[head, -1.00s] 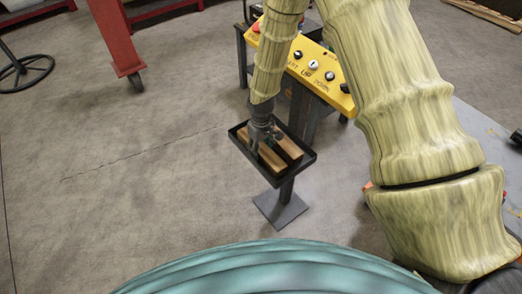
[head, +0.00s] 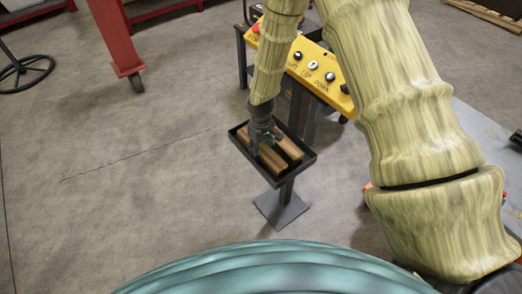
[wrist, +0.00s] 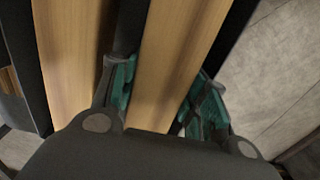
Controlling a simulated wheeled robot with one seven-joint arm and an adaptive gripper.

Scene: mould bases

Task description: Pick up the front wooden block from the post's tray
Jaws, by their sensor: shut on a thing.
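The post's tray (head: 303,166) is a dark, shallow rectangular tray on a post. It holds two wooden blocks lying side by side. The front wooden block (head: 272,163) is the one nearer the left, and the other block (head: 289,147) lies to its right. My gripper (head: 262,142) reaches down from above and is shut on the front block. In the wrist view the front block (wrist: 172,60) sits between the teal finger pads, with the other block (wrist: 70,50) to its left. I cannot tell whether the front block is clear of the tray floor.
A yellow control panel (head: 320,72) with buttons stands just behind the tray. The tray's post rises from a square foot (head: 282,209) on the floor. A red frame with a caster (head: 112,38) is at the upper left. The floor left of the tray is clear.

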